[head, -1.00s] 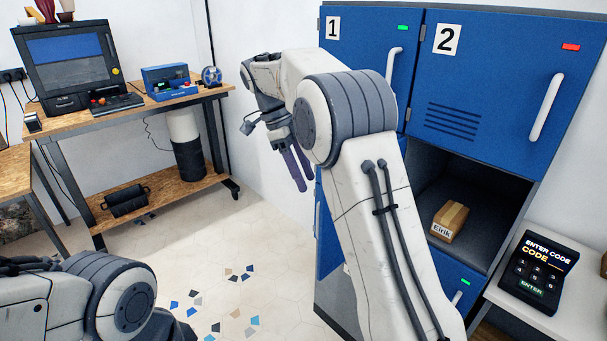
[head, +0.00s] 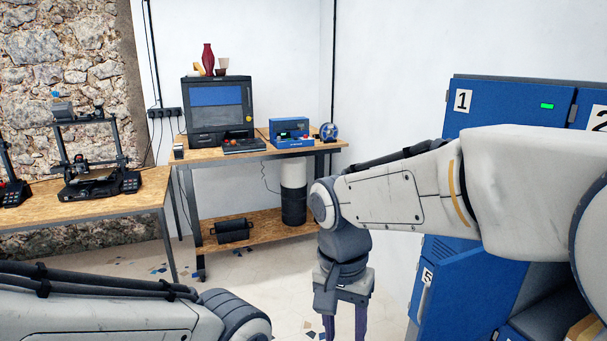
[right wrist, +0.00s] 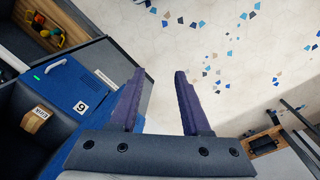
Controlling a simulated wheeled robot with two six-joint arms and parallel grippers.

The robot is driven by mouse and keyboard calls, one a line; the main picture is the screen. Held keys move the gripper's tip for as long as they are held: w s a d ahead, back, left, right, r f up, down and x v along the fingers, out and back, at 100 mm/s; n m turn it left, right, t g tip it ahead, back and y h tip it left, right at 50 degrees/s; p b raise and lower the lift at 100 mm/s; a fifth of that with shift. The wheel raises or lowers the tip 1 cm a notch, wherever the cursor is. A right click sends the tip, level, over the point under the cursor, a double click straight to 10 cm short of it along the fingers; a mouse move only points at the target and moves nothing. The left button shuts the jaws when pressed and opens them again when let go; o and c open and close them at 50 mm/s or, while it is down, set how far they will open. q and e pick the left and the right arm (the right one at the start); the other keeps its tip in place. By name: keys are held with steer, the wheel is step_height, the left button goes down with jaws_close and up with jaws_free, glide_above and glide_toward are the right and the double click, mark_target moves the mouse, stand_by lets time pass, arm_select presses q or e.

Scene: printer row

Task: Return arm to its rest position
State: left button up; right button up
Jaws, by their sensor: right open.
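My right arm reaches in from the right in the head view, in front of the blue lockers (head: 508,104). Its gripper (head: 345,325) points down at the bottom edge, with two purple fingers. In the right wrist view the gripper (right wrist: 160,80) is open and empty, with the pale floor showing between its fingers. My left arm lies across the lower left of the head view, and its gripper is out of view.
In the right wrist view, a small box (right wrist: 37,118) sits in an open locker compartment beside door 9 (right wrist: 80,90). A workbench (head: 235,222) with a monitor-like machine (head: 217,110) stands behind. A 3D printer (head: 92,160) is at the left. Floor between is mostly clear.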

steer(key=s+a+f+n+y, duration=0.1)
steer(key=s+f+n, duration=0.2)
steer(key=s+n, duration=0.3)
steer(key=s+f+n, duration=0.2)
steer(key=s+n, duration=0.4)
steer(key=s, duration=0.2)
steer(key=shift+a+f+n+t+y, duration=0.3)
steer(key=shift+a+f+n+y, duration=0.05)
steer(key=shift+f+n+y, duration=0.05)
steer(key=shift+a, duration=0.1)
